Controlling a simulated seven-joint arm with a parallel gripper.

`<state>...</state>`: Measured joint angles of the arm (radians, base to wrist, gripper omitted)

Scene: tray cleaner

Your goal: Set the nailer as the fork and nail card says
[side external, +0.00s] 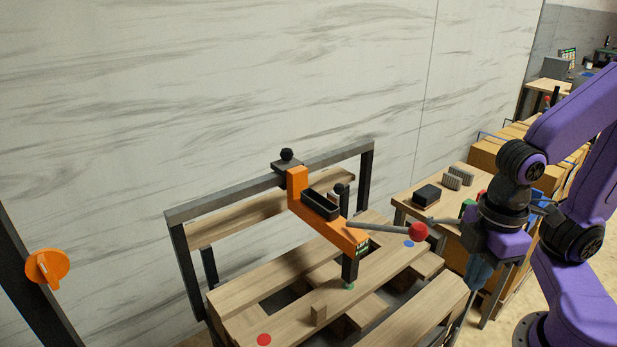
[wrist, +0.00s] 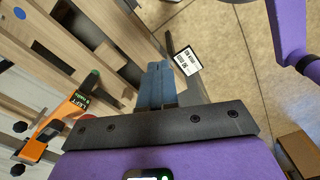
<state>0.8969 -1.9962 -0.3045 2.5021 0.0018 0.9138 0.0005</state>
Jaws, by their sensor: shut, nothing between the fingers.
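The orange nailer (side external: 325,222) hangs from a dark rail over a wooden pallet (side external: 290,322). Its grey lever ends in a red ball (side external: 418,232) pointing right. The black nose (side external: 350,268) stands above a green dot (side external: 350,287). A small display (side external: 362,246) is on its front end; the nailer (wrist: 62,122) also shows in the wrist view, its text only partly readable. A white card (wrist: 187,61) with black print is right of my fingers, too small to read surely. My gripper (side external: 477,282) is shut and empty, right of the pallet, its blue fingertips (wrist: 158,72) together.
A red dot (side external: 264,340) and a blue dot (side external: 409,244) mark the pallet boards. An orange knob (side external: 47,267) sits on a dark post at left. A side table (side external: 405,207) with small blocks stands behind my arm. Clear floor (wrist: 255,80) lies right of the pallet.

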